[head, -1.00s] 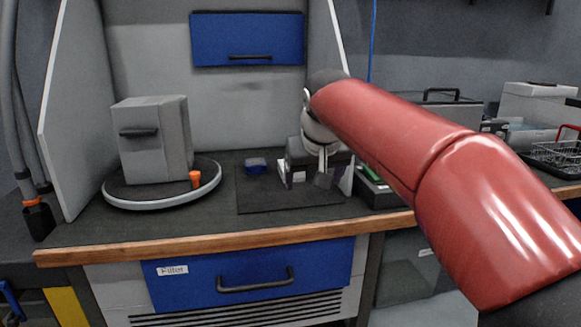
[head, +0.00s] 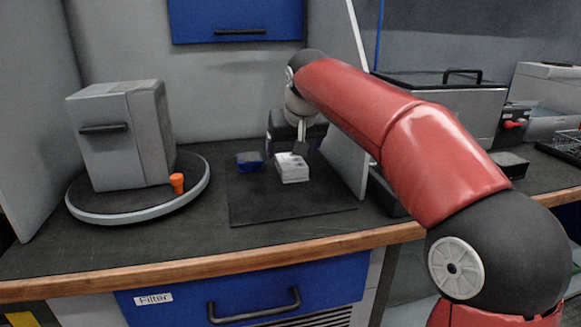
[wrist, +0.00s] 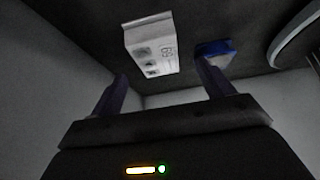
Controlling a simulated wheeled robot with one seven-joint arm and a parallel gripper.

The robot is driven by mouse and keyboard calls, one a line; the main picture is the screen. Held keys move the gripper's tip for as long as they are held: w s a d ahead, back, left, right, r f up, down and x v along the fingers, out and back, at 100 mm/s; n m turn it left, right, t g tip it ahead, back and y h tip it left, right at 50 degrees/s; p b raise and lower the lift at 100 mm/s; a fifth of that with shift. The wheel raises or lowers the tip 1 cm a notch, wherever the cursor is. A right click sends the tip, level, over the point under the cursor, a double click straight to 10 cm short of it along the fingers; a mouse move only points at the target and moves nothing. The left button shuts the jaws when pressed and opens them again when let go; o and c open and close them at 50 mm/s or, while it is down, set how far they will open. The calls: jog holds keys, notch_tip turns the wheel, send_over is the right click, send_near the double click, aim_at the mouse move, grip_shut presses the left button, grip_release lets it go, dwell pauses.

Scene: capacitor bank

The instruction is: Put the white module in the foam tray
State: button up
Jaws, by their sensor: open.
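The white module (head: 292,167) lies on a dark mat (head: 290,205) on the bench. My gripper (head: 287,148) is open and empty, just behind and above the module in the head view. In the wrist view the white module (wrist: 152,45) shows beyond my fingertips (wrist: 163,72), in the gap between them and apart from them. A blue block (head: 249,160) sits left of the module in the head view; it also shows in the wrist view (wrist: 213,50), near the right finger. I cannot make out a foam tray for certain in either view.
A grey box (head: 125,135) and an orange cup (head: 178,183) stand on a round turntable (head: 140,212) at the left. A thin upright panel (head: 357,100) rises right of the mat. A large case (head: 445,105) stands beyond it. The mat's front is clear.

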aim_at(291, 161)
jog(key=x, duration=0.4)
jog(key=shift+d+f+b, duration=0.15)
jog(key=shift+f+b, duration=0.1)
jog(key=shift+b, duration=0.05)
jog(key=c, duration=1.1)
jog(key=shift+r, duration=0.1)
jog(key=c, duration=0.3)
jog(key=shift+r, duration=0.1)
